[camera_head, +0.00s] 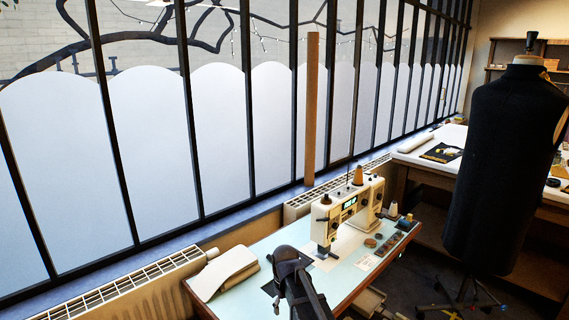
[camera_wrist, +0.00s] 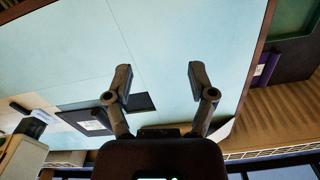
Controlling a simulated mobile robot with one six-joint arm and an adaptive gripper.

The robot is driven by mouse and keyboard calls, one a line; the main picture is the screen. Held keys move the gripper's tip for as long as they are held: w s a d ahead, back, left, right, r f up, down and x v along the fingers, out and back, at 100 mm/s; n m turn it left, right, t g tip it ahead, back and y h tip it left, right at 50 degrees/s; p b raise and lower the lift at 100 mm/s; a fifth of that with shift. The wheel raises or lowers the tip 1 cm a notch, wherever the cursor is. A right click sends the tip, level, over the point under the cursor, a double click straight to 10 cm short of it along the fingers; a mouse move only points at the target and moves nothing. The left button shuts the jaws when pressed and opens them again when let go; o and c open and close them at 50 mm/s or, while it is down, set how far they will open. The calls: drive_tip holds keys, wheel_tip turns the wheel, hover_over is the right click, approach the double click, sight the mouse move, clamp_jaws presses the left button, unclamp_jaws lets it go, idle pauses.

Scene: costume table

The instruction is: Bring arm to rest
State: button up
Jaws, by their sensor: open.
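My gripper (camera_wrist: 157,82) is open and empty in the wrist view, its two fingers apart above the pale blue table top (camera_wrist: 165,35). In the head view my arm reaches up from the bottom over the front of the table (camera_head: 245,262). My fingertips cannot be made out clearly there. The table carries a white sewing machine (camera_head: 322,222) to the right of my arm. A dark flat piece (camera_wrist: 88,120) lies on the table near my left finger in the wrist view.
A folded cream cloth or cover (camera_head: 222,272) lies at the table's left. Spools and a small tray (camera_head: 388,244) sit at its right. Radiators (camera_head: 130,285) line the window wall. A black dress form (camera_head: 505,165) stands at right. The table's left middle is clear.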

drive_tip(key=s+d+f+m+b, duration=0.3)
drive_tip(key=s+d+f+b, duration=0.1)
drive_tip(key=s+d, duration=0.35)
drive_tip(key=s+d+f+m+b, duration=0.3)
drive_tip(key=s+d+f+m, duration=0.1)
drive_tip(key=s+d, duration=0.4)
wheel_tip(320, 180, up, 14)
drive_tip(key=w+d+p, duration=0.1)
drive_tip(key=p, duration=1.2)
drive_tip(key=shift+w+f, duration=0.15)
drive_tip(key=shift+f, duration=0.1)
idle(0.6)
